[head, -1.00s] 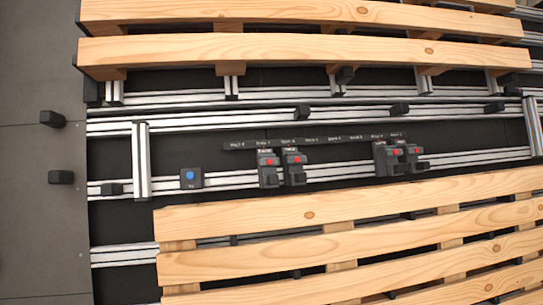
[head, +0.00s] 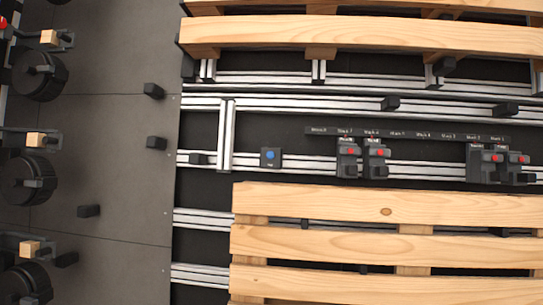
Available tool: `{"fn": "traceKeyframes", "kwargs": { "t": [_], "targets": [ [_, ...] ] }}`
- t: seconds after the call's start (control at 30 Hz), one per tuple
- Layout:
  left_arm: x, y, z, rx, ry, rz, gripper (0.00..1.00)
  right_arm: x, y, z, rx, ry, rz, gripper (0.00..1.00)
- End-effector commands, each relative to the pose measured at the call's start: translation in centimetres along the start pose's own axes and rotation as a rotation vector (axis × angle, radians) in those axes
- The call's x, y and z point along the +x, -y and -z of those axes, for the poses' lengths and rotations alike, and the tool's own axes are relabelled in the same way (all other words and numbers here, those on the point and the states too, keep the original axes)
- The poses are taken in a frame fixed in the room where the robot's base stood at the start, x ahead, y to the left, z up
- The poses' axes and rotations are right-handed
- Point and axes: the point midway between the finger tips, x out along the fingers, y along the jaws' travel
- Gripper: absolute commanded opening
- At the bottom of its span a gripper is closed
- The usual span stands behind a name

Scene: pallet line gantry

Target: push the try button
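A blue round button (head: 270,155) sits on a small dark box mounted on the metal rail, left of the middle of the head view. A tiny label shows under it, too small to read with certainty. Neither of my grippers is in view.
Dark clamp units with red buttons stand on the rail right of the blue button, one pair nearer (head: 348,155) and one farther right (head: 492,159). A labelled strip (head: 400,133) runs above them. Wooden pallets lie behind (head: 370,38) and in front (head: 380,202). Black wheel-like parts (head: 38,75) line the left.

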Motion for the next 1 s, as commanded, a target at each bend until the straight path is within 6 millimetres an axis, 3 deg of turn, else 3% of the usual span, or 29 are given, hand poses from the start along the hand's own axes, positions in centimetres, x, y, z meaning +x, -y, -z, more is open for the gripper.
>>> {"fn": "traceKeyframes", "kwargs": {
  "t": [0.23,0.5,1.0],
  "targets": [
    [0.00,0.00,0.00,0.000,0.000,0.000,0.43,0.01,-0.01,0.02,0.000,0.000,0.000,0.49],
    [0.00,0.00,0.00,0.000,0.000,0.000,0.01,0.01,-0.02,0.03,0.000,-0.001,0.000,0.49],
    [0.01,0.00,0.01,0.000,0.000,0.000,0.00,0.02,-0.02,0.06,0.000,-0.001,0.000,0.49]
  ]
}}
